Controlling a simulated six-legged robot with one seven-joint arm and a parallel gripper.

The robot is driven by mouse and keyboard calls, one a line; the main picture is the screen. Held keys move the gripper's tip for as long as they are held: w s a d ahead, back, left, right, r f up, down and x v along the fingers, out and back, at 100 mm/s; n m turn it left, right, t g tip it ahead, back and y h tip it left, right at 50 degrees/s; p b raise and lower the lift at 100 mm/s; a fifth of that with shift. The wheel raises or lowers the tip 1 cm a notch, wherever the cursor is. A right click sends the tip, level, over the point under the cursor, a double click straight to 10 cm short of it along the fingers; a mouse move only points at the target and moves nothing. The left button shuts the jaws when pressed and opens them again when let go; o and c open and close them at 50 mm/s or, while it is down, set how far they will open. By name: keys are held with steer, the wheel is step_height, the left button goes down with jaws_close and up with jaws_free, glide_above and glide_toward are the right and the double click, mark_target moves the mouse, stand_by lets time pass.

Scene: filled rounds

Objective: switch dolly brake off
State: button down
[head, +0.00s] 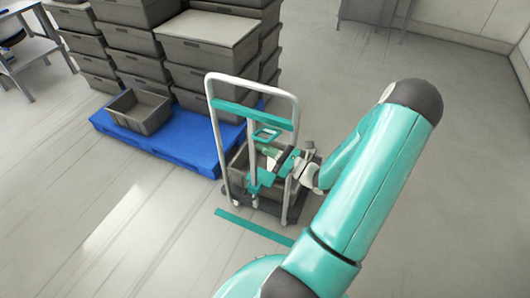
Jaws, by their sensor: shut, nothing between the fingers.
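The dolly (213,108) stands right of centre, with a pale tubular push handle, a teal crossbar (235,112) and a dark low base. A grey crate (238,163) sits on its base. A small teal frame (266,134) and a teal piece (257,182) show on the handle side. I cannot tell which part is the brake or how it is set. My gripper (284,160) is at the dolly, in front of the crate, and is shut and empty. It is small here, and I cannot tell whether it touches anything.
A blue pallet (190,152) with stacked grey crates (207,50) and an open crate (139,111) stands behind and left of the dolly. A teal strip (252,226) lies on the floor before it. A table (28,50) is at far left. Floor at left is clear.

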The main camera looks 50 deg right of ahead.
steer(key=d+r+m+h, duration=0.1)
steer(key=r+m, duration=0.1)
steer(key=m, duration=0.1)
steer(key=w+d+r+m+h, duration=0.1)
steer(key=d+r+m, duration=0.1)
steer(key=r+m, duration=0.1)
steer(key=d+r+m+h, duration=0.1)
steer(key=d+r+m, duration=0.1)
steer(key=m, duration=0.2)
steer(key=shift+w+r+m+g, duration=0.15)
steer(key=shift+w+m+g, duration=0.15)
steer(key=shift+w+m, duration=0.1)
steer(key=m, duration=0.1)
steer(key=d+m, duration=0.1)
steer(key=d+r, duration=0.1)
steer(key=shift+w+d+m+g+h, duration=0.1)
steer(key=shift+w+m+g+h, duration=0.2)
steer(key=shift+w+m, duration=0.1)
steer(key=shift+w+d+r, duration=0.1)
steer(key=shift+w+d, duration=0.05)
steer(key=shift+d, duration=0.35)
steer(key=shift+d, duration=0.1)
